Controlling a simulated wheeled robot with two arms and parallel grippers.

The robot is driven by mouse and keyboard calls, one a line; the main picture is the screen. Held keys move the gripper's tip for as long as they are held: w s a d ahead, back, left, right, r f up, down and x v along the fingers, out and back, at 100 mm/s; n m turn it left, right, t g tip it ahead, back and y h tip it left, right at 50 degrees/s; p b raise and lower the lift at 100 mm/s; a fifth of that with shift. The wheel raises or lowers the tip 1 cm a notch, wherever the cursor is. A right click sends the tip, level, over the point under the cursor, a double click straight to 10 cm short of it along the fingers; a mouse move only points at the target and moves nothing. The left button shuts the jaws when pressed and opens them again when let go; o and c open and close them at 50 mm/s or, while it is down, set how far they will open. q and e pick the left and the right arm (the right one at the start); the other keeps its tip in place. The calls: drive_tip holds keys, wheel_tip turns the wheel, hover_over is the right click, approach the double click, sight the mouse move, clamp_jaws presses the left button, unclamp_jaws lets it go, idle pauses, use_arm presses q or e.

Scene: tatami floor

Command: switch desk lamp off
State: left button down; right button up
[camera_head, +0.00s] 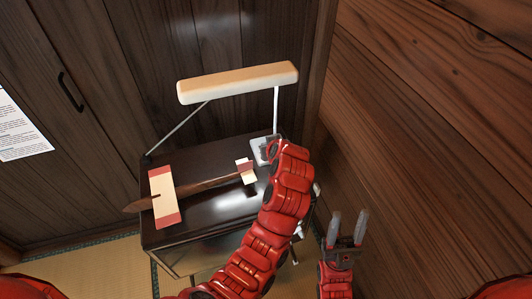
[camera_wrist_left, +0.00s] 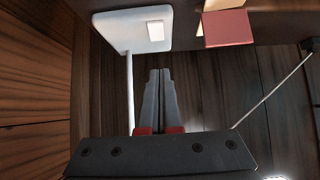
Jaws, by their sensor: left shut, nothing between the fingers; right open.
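The desk lamp has a long cream shade (camera_head: 238,83) on a thin white post (camera_head: 276,108). Its pale base (camera_head: 258,152) sits on the dark glossy cabinet, partly hidden by my left arm. In the left wrist view the base (camera_wrist_left: 118,30) is a white plate with a small raised rectangular switch (camera_wrist_left: 155,31). My left gripper (camera_wrist_left: 160,72) is shut and empty, its fingertips close to the base's edge, just below the switch in the picture. Contact cannot be told. My left gripper is mostly hidden in the head view. My right gripper (camera_head: 347,226) is open and empty, right of the cabinet.
A thin rod (camera_head: 178,130) slants up to the shade. Wooden walls (camera_head: 430,110) close off the back and right.

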use_arm(q)
drive_tip(key=v, duration=0.6)
drive_tip(key=shift+w+r+b, duration=0.15)
drive_tip(key=shift+r+b, duration=0.15)
drive_tip(key=shift+r, duration=0.25)
drive_tip(key=shift+a, duration=0.15)
drive_tip(key=s+f+b, duration=0.1)
drive_tip(key=b, duration=0.2)
drive_tip(key=shift+d+t+b, duration=0.3)
drive_tip(key=shift+t, duration=0.1)
drive_tip(key=shift+w+f, duration=0.1)
drive_tip(key=shift+w, duration=0.05)
